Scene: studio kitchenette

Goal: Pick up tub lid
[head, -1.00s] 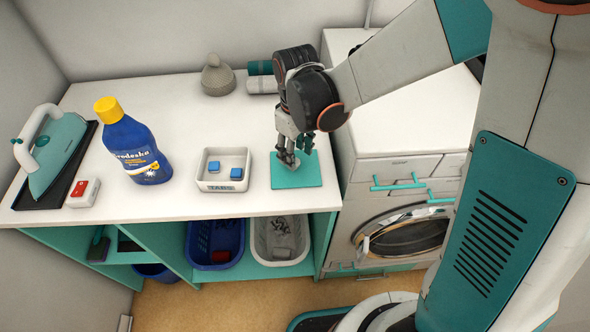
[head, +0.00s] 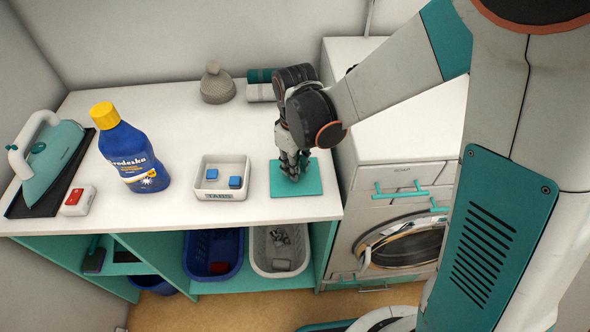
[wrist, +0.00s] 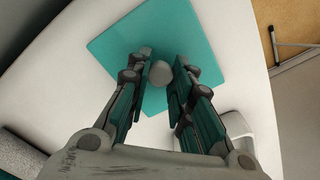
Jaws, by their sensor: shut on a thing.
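The tub lid (head: 312,187) is a flat teal square lying on the white counter, right of the open tub. In the wrist view the tub lid (wrist: 198,38) has a round grey knob (wrist: 160,73) near its middle. My gripper (head: 292,176) points down over the lid. In the wrist view my gripper (wrist: 160,75) has one finger on each side of the knob, shut on it. The fingers hide part of the lid in the head view. The lid looks flat on the counter. The white tub (head: 222,195) holds two blue blocks (head: 235,182).
A blue bottle with yellow cap (head: 133,160), a red-and-white box (head: 78,201) and an iron (head: 48,165) stand left on the counter. A grey knobbed item (head: 217,85) and rolled towels (head: 260,92) are at the back. A washing machine (head: 400,215) stands right.

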